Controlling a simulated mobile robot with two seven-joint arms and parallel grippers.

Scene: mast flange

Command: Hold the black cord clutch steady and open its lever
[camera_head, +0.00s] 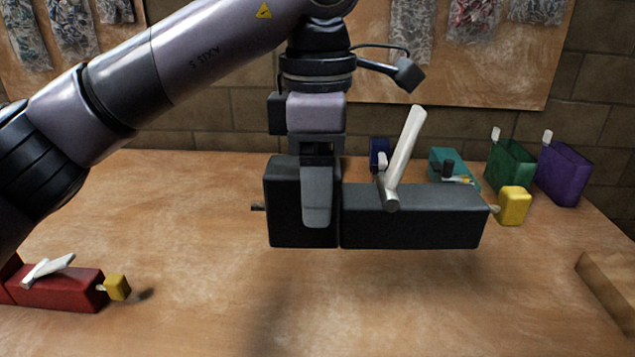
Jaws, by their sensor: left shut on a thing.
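The black cord clutch (415,222) is a long dark block in the middle of the view, lying left to right. Its white lever (406,145) stands up from the top, tilted to the right, with its pivot near the middle of the block. My left gripper (317,212) comes down from above and is shut on the black clutch at its left part. One finger lies over the front face; the other is hidden behind the block. The clutch seems to be held above the table, with a soft shadow below. My right gripper is out of view.
A yellow block (513,206) sits at the clutch's right end. A red clutch (62,288) with a white lever lies at the left. Blue (379,152), teal (452,160), green (511,165) and purple (563,174) items stand behind. The front table (400,310) is clear; a wooden edge (605,290) is at right.

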